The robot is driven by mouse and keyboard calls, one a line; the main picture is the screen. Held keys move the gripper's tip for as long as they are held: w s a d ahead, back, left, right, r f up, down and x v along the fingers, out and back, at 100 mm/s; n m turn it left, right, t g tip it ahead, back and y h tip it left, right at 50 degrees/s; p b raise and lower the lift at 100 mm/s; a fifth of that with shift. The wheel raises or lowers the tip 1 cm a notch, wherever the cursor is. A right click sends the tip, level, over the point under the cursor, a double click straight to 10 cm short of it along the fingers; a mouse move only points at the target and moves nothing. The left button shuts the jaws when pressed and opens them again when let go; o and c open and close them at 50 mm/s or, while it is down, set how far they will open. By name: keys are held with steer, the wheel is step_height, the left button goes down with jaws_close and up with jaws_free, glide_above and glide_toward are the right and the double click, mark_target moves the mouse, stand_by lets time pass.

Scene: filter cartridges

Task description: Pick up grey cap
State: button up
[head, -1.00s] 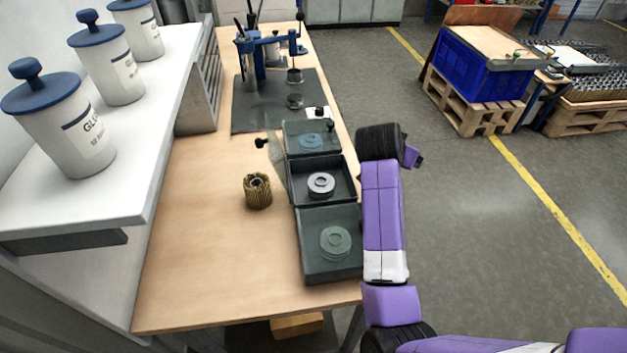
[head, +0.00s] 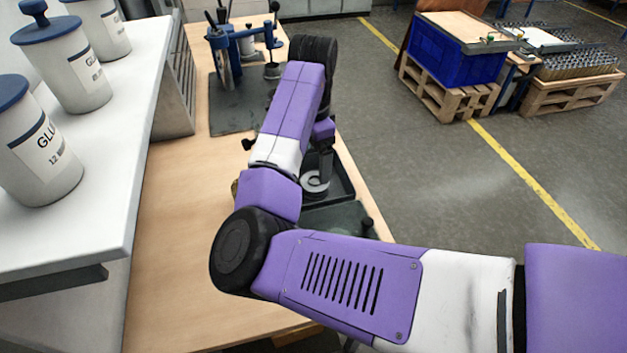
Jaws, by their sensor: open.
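The grey cap (head: 313,187) is a round grey disc with a raised ring. It lies in the open middle tray (head: 343,188), partly covered by my arm and gripper in the head view. My gripper (head: 322,176) points down over the cap, at its upper right edge in the picture. It is open, but its fingers are small and dark here. I cannot tell whether they touch the cap.
A nearer tray (head: 350,213) has a dark lid with a black knob (head: 367,222). A pleated filter (head: 234,188) is almost wholly hidden behind my arm. A blue press (head: 226,55) stands farther back. Lidded white canisters (head: 38,150) stand on the left shelf.

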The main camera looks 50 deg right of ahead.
mark_target(315, 179)
steer(key=f, duration=0.2)
steer(key=f+p, duration=0.1)
steer(key=f, duration=0.2)
steer(key=shift+s+d+f, duration=0.1)
steer(key=shift+s+f, duration=0.1)
steer(key=shift+f, duration=0.15)
steer(key=c, duration=1.4)
steer(key=shift+r, duration=0.15)
